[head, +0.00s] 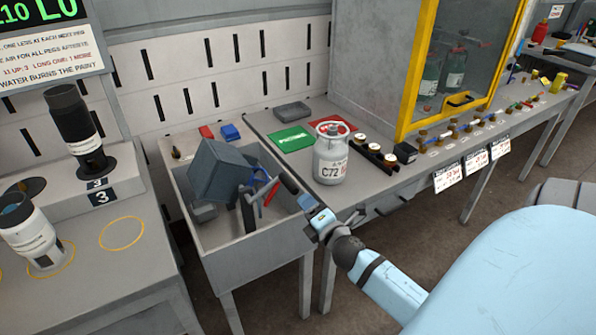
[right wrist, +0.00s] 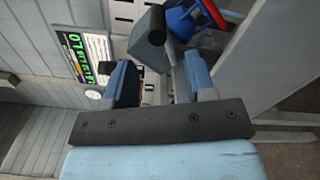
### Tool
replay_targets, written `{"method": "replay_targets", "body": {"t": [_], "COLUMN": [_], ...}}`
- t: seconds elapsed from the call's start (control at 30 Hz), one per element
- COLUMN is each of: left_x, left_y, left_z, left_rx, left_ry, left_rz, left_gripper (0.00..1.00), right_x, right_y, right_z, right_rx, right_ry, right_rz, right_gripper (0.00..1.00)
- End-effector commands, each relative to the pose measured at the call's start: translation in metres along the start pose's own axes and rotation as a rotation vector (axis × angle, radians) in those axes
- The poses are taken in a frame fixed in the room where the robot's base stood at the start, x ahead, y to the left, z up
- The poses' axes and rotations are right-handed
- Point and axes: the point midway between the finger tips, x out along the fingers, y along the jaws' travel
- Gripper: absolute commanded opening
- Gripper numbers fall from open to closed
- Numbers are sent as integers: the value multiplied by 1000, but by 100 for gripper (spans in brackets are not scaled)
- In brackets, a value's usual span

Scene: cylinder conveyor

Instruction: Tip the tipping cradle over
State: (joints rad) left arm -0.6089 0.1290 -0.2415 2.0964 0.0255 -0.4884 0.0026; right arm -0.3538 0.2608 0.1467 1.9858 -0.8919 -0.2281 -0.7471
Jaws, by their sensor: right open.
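The tipping cradle (head: 222,172) is a grey, box-like body, tilted in a grey walled trough, with blue and red parts and a dark bar at its right side. A dark handle end (head: 289,182) sticks out toward my right gripper (head: 310,205). That gripper is at the trough's right wall, close to the handle end; I cannot tell if they touch. In the right wrist view its two blue fingers (right wrist: 163,85) stand apart. Beyond them show a grey block (right wrist: 150,52) with a dark round end, and a blue part with a red curved piece. My left gripper is not in view.
The trough (head: 262,232) has raised walls. A white cylinder marked C72 (head: 331,165) with a red ring stands on the bench right of it, near my arm. A green mat (head: 292,139) lies behind. A yellow-framed cabinet (head: 408,75) stands at the back right.

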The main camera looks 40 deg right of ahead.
Motion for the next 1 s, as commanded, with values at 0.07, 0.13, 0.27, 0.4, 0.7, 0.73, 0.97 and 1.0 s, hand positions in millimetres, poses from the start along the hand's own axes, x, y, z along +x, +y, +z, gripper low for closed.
{"method": "replay_targets", "body": {"t": [0.07, 0.13, 0.27, 0.4, 0.7, 0.73, 0.97, 1.0], "left_x": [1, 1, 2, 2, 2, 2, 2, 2], "left_y": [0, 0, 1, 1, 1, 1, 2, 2], "left_z": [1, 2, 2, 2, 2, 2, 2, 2], "left_rx": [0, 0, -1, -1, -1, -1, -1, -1], "left_ry": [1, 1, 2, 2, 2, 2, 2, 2], "left_rz": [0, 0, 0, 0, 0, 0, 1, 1], "left_gripper": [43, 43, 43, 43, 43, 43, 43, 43], "right_x": [-18, -30, -45, -52, -53, -53, -52, -52], "right_y": [-2, -1, -1, -1, 0, 0, 0, 0], "right_z": [-1, 0, 0, 0, 0, 0, 0, 0], "right_rx": [1, 0, 1, 0, -1, -1, 0, 0], "right_ry": [0, 0, -1, 0, 0, 0, 0, 0], "right_rz": [-3, -2, -2, 0, 0, 0, 0, 0], "right_gripper": [51, 51, 51, 51, 51, 51, 51, 51]}}
